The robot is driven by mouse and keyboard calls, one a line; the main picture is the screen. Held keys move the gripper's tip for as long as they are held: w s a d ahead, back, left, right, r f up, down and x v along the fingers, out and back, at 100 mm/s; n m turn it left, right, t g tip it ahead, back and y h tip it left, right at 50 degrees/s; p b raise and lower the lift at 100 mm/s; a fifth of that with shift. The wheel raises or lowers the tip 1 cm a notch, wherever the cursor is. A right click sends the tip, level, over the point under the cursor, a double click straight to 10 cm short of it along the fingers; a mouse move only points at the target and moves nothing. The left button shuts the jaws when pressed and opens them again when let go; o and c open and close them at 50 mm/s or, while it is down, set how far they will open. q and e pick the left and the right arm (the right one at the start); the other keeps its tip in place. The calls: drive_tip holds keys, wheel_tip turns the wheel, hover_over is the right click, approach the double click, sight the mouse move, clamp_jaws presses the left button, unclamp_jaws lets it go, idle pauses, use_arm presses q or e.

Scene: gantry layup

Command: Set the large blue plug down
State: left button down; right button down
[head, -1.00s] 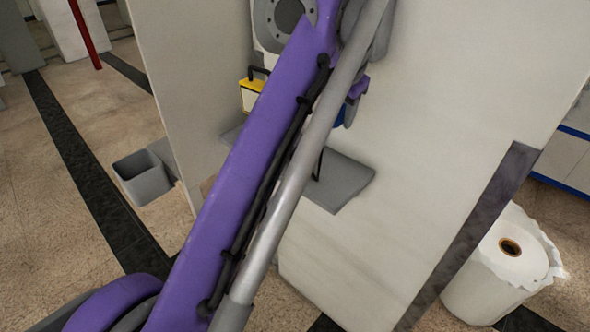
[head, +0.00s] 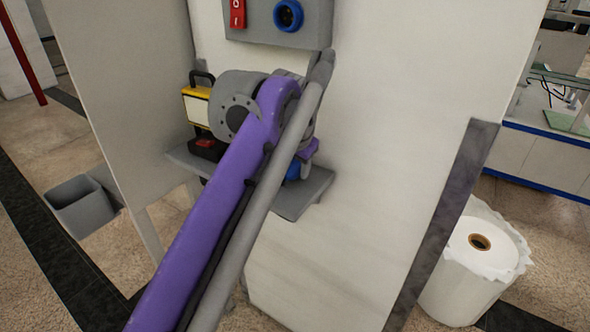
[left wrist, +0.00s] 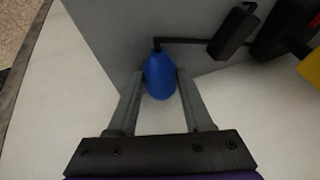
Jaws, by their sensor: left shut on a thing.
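The large blue plug (left wrist: 160,76) is between the two fingers of my left gripper (left wrist: 161,84) in the left wrist view. The gripper is shut on it. A black cable runs from the plug's far end to a dark block (left wrist: 234,32). The plug is over or at the grey shelf (left wrist: 130,45); I cannot tell whether it touches it. In the head view a bit of the blue plug (head: 293,171) shows beside my purple arm, above the shelf (head: 300,205). The arm hides most of the gripper there. My right gripper is not in view.
A grey panel above the shelf has a red switch (head: 237,13) and a round blue socket (head: 288,15). A yellow-edged box (head: 196,106) and a black box with a red top (head: 206,148) are at the shelf's left. A grey bin (head: 80,207) is farther left.

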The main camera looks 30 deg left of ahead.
use_arm(q)
drive_tip(key=shift+f, duration=0.25)
drive_tip(key=c, duration=0.6)
unclamp_jaws()
drive_tip(key=shift+f, duration=0.1)
drive_tip(key=shift+r, duration=0.3)
drive_tip(key=p+v, duration=0.3)
drive_tip(key=v, duration=0.9)
drive_tip(key=shift+s+f, duration=0.1)
drive_tip(key=shift+f, duration=0.05)
